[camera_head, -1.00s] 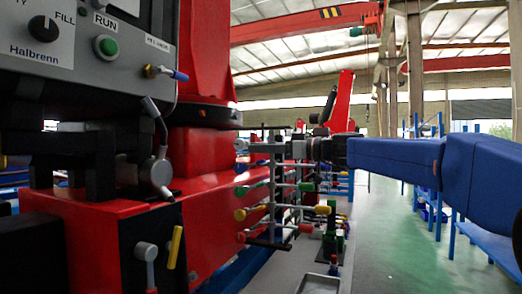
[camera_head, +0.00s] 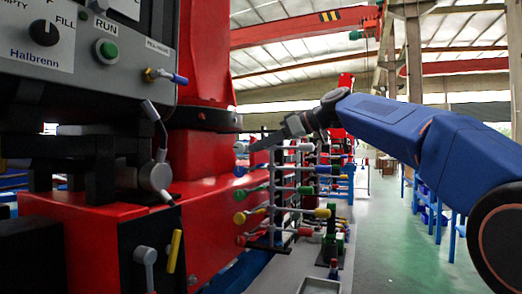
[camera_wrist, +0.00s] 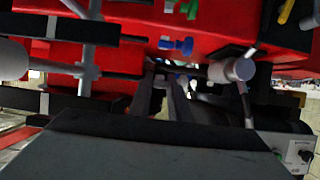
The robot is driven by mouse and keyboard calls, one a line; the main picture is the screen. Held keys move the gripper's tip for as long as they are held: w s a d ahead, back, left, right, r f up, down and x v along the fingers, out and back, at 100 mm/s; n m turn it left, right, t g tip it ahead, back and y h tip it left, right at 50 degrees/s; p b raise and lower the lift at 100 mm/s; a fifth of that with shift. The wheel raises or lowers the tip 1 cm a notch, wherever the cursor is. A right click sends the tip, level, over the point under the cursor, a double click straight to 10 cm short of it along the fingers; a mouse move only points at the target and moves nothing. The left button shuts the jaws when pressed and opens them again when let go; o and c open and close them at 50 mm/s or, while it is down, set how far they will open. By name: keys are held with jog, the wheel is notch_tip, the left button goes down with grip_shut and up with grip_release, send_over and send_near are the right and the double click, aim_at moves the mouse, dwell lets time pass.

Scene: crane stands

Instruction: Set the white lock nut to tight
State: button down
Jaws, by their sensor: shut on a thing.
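The white lock nut (camera_head: 241,147) is at the top of a column of coloured knobs in the head view, left of the rods. My gripper (camera_head: 254,146) reaches down to it from the upper right, with its fingertips at the white nut. In the wrist view the two fingers of my gripper (camera_wrist: 164,80) converge and are shut. The grip itself is dark and partly hidden there. A blue knob (camera_head: 240,170) sits just below the white one in the head view. A green knob (camera_head: 241,191) is lower still.
A grey control box with a green button (camera_head: 108,48) stands at upper left. A round grey part (camera_head: 155,177) with a cable hangs below it and also shows close to my fingers in the wrist view (camera_wrist: 240,69). Yellow and red knobs stand lower on the rack.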

jog(key=shift+w+a+r+g+h, duration=0.15)
jog(key=shift+r+g+h, duration=0.4)
jog(key=shift+h, duration=0.65)
jog(key=shift+r+h, duration=0.15)
jog(key=shift+h, duration=0.15)
jog(key=c, duration=1.6)
grip_release()
jog(key=shift+c, duration=0.2)
